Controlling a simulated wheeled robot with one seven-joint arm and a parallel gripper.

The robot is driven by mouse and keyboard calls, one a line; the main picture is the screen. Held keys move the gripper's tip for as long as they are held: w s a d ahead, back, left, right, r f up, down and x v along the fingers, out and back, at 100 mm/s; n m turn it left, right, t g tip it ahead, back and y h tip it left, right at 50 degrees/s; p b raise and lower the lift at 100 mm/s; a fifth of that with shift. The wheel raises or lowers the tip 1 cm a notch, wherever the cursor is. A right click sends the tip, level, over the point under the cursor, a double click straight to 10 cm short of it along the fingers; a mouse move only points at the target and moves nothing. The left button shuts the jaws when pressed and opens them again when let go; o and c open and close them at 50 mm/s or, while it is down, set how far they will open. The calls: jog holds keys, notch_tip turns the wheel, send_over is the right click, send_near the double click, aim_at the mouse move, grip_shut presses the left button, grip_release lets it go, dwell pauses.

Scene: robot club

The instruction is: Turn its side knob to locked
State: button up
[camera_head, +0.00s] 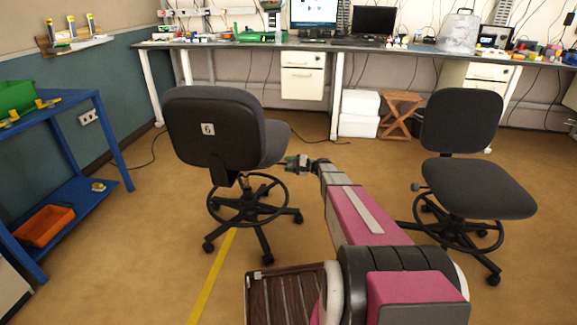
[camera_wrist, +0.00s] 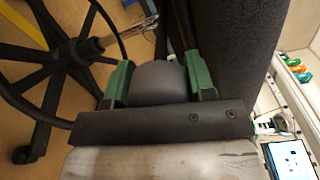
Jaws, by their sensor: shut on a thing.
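The dark grey swivel chair (camera_head: 213,135) on the left carries a white label with a "6" on its back. My gripper (camera_head: 291,162) is at the right side of this chair, by the seat. In the wrist view my gripper (camera_wrist: 158,78) has its two green fingers on either side of a rounded dark grey knob (camera_wrist: 160,84) and is shut on it. The chair's large dark panel (camera_wrist: 232,50) rises beside the right finger. The knob is not discernible in the head view, and no lock marking shows.
A second dark swivel chair (camera_head: 480,188) stands to the right of my arm. A long workbench (camera_head: 400,46) lines the back wall, with white boxes (camera_head: 359,114) and a wooden stool (camera_head: 400,112) below. A blue shelf (camera_head: 75,195) is at left.

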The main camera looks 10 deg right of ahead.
jog(key=shift+f, duration=0.1)
jog(key=o, duration=0.9)
jog(key=shift+d, duration=0.1)
jog(key=v, duration=1)
jog(key=shift+s+d, duration=0.15)
jog(key=shift+d, duration=0.2)
